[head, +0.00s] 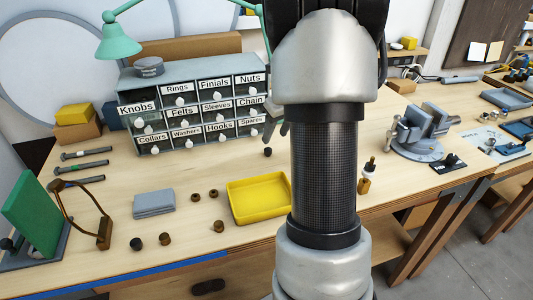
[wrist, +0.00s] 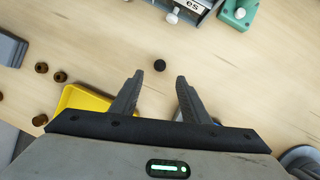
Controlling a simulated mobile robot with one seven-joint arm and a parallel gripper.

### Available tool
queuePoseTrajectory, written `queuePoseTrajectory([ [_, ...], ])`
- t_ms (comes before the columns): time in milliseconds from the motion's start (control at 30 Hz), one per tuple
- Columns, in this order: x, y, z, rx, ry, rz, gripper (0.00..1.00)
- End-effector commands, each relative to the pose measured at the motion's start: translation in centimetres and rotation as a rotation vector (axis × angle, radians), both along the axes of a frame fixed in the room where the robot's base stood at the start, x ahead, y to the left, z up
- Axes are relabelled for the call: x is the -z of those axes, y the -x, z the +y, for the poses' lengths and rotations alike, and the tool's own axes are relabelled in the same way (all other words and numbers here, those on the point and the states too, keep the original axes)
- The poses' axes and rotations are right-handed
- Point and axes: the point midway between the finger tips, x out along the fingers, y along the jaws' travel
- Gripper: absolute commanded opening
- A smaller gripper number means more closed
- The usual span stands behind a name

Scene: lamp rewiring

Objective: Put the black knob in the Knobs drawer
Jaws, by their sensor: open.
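A small round black knob (head: 267,152) stands on the bench in front of the drawer cabinet's right end. It also shows in the wrist view (wrist: 159,66), just beyond the gap between my fingertips. My gripper (wrist: 160,76) is open and empty, with a finger to either side of the knob's line. In the head view my arm hides most of the gripper; a finger shows above and right of the knob. The Knobs drawer (head: 137,107), top left of the cabinet, looks pulled out past its neighbours. Its inside is hard to see.
A yellow tray (head: 258,198) lies in front of the knob. Several brown round parts (head: 219,226) and a dark one (head: 136,243) lie to the left, near a grey stack (head: 154,203). A teal lamp (head: 118,42) overhangs the cabinet's left. A vise (head: 422,130) stands right.

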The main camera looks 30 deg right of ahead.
Motion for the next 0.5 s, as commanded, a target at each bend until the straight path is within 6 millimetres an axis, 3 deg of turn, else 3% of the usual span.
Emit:
queuePoseTrajectory([
  [100,2.0,-0.7,0.0,0.001,-0.001,0.001,0.42],
  [500,4.9,-1.8,0.2,-0.001,0.0,0.001,0.42],
])
